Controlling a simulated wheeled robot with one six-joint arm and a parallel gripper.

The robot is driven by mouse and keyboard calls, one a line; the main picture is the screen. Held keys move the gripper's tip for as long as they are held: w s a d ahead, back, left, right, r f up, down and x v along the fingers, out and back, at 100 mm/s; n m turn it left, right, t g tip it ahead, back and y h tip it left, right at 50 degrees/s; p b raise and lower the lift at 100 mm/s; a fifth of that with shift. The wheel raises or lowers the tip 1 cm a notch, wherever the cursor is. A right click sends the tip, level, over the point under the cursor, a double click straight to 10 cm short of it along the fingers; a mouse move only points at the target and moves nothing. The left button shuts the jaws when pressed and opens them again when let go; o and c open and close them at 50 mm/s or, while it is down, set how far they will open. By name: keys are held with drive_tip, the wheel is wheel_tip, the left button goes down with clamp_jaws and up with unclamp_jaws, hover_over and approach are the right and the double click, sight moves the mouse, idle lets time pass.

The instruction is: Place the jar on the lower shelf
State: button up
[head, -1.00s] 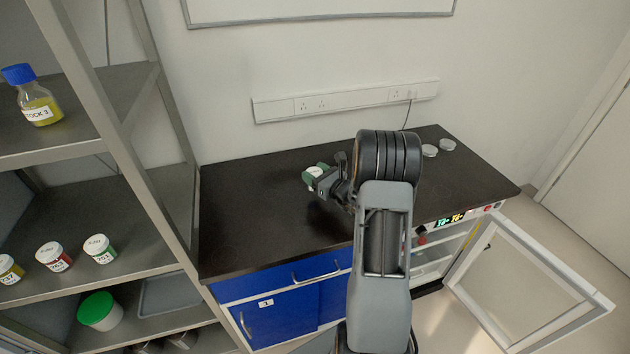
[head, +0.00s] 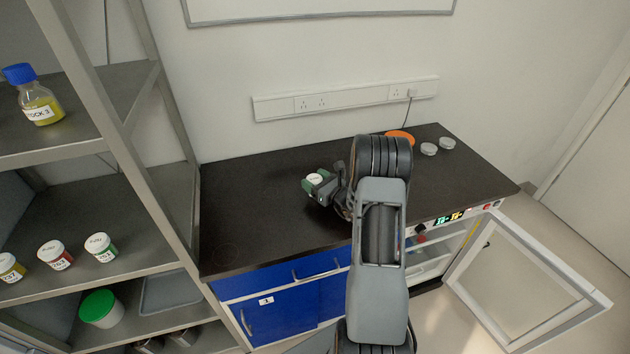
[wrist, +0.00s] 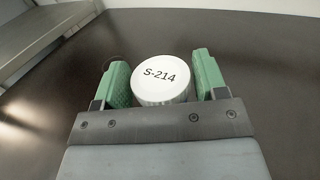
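The jar (wrist: 162,82) has a white lid labelled S-214 and sits between the two green fingers of my gripper (wrist: 160,84) in the wrist view. In the head view the jar's lid (head: 315,178) shows at my gripper (head: 318,184), over the dark bench, well right of the rack. The grey rack at left has a shelf with several small labelled jars (head: 130,240), and a lower shelf (head: 128,328) with a green-lidded tub and a grey tray.
The green-lidded tub (head: 101,309) and grey tray (head: 170,290) take up part of the lower level. A blue-capped bottle (head: 38,98) stands above. The dark bench (head: 260,210) is clear at left. An orange disc (head: 400,135) and pale dishes (head: 429,149) lie behind my arm. A cabinet door (head: 520,285) hangs open.

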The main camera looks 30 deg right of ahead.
drive_tip(key=shift+o, duration=1.3)
drive_tip(key=shift+r, duration=0.15)
